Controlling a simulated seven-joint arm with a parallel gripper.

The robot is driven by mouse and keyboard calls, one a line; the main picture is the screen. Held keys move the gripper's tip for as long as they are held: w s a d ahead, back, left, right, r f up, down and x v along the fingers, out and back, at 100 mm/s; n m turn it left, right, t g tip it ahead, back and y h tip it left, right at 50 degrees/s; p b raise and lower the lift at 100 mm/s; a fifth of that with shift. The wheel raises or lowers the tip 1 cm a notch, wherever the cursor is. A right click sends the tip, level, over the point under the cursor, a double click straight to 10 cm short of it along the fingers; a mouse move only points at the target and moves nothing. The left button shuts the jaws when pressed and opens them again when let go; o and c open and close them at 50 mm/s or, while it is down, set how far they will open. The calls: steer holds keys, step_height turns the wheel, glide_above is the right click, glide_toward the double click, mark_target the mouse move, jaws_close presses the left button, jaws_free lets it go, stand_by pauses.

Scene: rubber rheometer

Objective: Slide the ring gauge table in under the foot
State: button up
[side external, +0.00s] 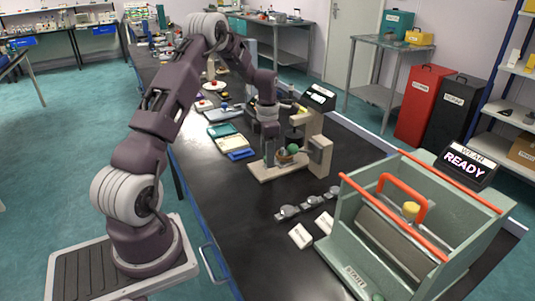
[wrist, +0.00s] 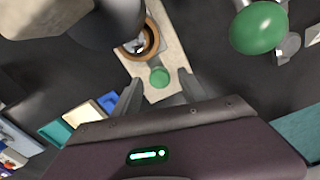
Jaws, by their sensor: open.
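The ring gauge table appears to be the brown ring (wrist: 151,38) with a small green knob (wrist: 159,77) on the pale base plate (wrist: 172,53). In the side view, the brown part (side external: 283,157) sits low on the base (side external: 292,174) of the beige stand (side external: 318,155). A dark round body (wrist: 105,22), perhaps the foot or its holder, overhangs the ring and hides part of it; their gap cannot be judged. My gripper (wrist: 160,92) is open, with a finger on either side of the small green knob. In the side view, my gripper (side external: 269,158) is low beside the stand.
A larger green ball (wrist: 258,27) stands out near the stand; it also shows in the side view (side external: 293,148). Metal gauges (side external: 308,203) and white labels (side external: 300,236) lie in front. A green-grey rig (side external: 400,270) stands at right. Blue and teal trays (side external: 222,130) lie behind.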

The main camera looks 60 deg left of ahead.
jaws_close()
stand_by(1.4)
